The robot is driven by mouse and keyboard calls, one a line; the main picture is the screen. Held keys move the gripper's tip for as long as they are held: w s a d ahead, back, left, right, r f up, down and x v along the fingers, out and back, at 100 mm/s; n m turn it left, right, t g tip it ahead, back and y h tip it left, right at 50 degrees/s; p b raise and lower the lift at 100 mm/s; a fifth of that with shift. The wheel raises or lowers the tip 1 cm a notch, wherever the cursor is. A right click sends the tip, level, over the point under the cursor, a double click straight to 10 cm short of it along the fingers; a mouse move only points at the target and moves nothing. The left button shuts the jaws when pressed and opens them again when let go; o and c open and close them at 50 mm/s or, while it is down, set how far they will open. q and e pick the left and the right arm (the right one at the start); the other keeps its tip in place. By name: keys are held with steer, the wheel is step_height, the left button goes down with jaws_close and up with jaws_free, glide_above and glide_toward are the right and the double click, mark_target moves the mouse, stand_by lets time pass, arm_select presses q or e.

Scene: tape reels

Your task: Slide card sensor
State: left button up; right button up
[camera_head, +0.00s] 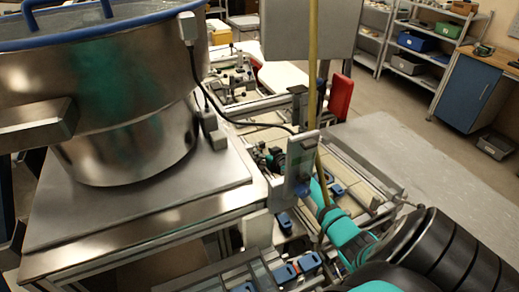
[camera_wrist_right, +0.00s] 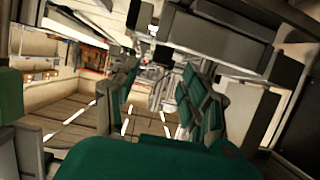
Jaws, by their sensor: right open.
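A grey upright unit with a small pale label (camera_head: 301,158) stands at the near edge of the tape reel machine, in the middle of the head view. I cannot tell for sure that it is the card sensor. My right arm comes in from the lower right with teal and black links. My right gripper (camera_head: 272,158) is partly hidden behind the grey unit and looks small and dark there. In the right wrist view the two fingers of my right gripper (camera_wrist_right: 162,98) stand apart with nothing between them. My left gripper is not in view.
A large metal bowl (camera_head: 130,90) with a blue rim stands on a grey plate (camera_head: 150,215) at the left. A yellow pole (camera_head: 313,70) rises beside the unit. Blue-and-grey parts (camera_head: 285,272) line the rail below. Shelves (camera_head: 420,50) stand farther back at right.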

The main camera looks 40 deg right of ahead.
mark_target(260, 150)
steer(key=x, duration=0.4)
steer(key=shift+a+f+b, duration=0.1)
steer(key=shift+b, duration=0.3)
steer(key=shift+w+d+f, duration=0.15)
steer(key=shift+w+d, duration=0.05)
steer(key=shift+w, duration=0.25)
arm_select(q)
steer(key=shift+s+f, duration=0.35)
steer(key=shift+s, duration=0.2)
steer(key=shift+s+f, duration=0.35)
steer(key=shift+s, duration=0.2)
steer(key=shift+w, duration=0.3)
arm_select(e)
jaws_close()
